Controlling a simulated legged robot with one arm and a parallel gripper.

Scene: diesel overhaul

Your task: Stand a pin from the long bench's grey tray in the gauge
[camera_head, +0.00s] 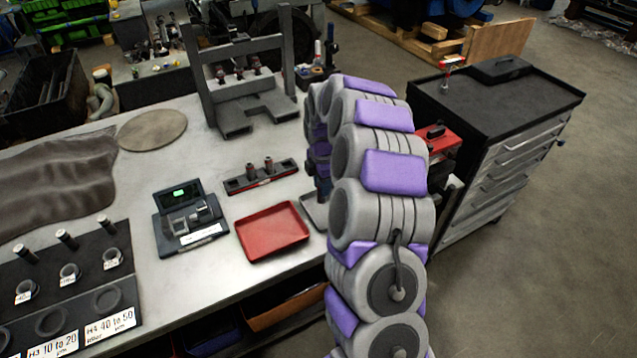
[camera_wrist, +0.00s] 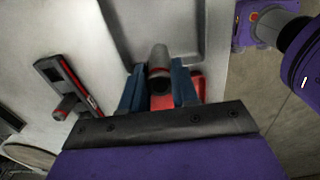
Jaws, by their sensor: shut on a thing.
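A grey metal pin (camera_wrist: 158,56) is between the blue fingers of my gripper (camera_wrist: 159,75) in the wrist view. The gripper is shut on it, and the pin's near end shows a dark hole. The grey tray (camera_wrist: 112,35) lies behind the pin in that view. In the head view my arm hides most of the grey tray (camera_head: 308,205), and my gripper (camera_head: 322,190) is partly hidden over it. The gauge (camera_head: 189,222), a dark unit with a green display, stands on the bench to the left. Nothing is seen standing in its grey cradle.
A red tray (camera_head: 272,246) lies between gauge and grey tray. A dark rack (camera_head: 241,184) with upright pieces stands behind it. A grey press frame (camera_head: 237,62) stands farther back. A labelled sorting board (camera_head: 80,285) is at left. A tool cabinet (camera_head: 497,140) stands right.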

